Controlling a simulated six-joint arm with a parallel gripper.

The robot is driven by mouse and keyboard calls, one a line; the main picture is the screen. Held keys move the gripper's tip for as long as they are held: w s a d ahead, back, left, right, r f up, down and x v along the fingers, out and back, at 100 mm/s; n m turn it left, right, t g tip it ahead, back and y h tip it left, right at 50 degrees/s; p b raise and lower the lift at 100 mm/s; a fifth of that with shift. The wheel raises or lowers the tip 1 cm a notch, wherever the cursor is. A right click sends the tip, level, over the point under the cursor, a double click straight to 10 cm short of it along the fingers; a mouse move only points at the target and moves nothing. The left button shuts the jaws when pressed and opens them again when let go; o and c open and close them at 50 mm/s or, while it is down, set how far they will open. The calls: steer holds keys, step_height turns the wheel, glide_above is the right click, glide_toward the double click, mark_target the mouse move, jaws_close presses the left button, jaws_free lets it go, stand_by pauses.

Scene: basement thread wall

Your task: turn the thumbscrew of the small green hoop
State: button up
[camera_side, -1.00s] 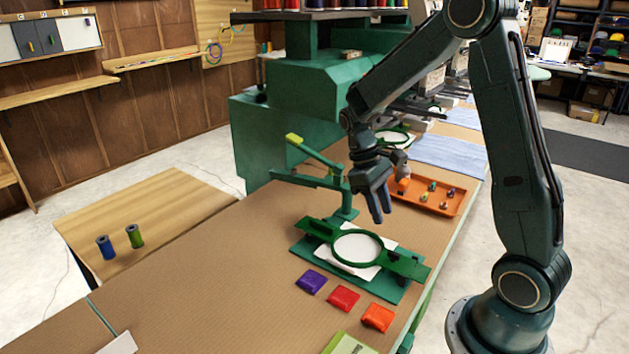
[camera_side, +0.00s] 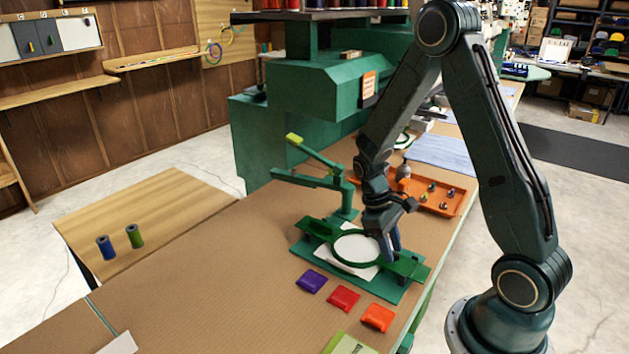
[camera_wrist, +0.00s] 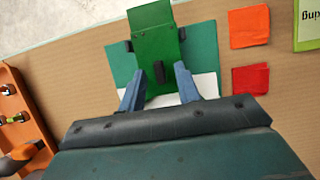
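The small green hoop (camera_side: 338,256) lies flat on a green fixture board (camera_side: 385,291), around white fabric (camera_side: 354,248). My gripper (camera_side: 391,256) is down at the right side of the hoop, partly hiding it. In the wrist view its two blue fingers (camera_wrist: 159,88) stand apart, with a gap between them. A small dark piece (camera_wrist: 159,72), seemingly the thumbscrew, shows in that gap at the near end of the green bracket (camera_wrist: 153,38). The fingers do not visibly touch it. The thumbscrew cannot be made out in the side view.
Purple (camera_side: 311,281), red (camera_side: 343,299) and orange (camera_side: 377,317) packets lie in front of the fixture. An orange tray (camera_side: 451,208) with small items is behind it. A green lever arm (camera_side: 318,156) stands at the back left.

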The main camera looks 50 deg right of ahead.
jaws_close()
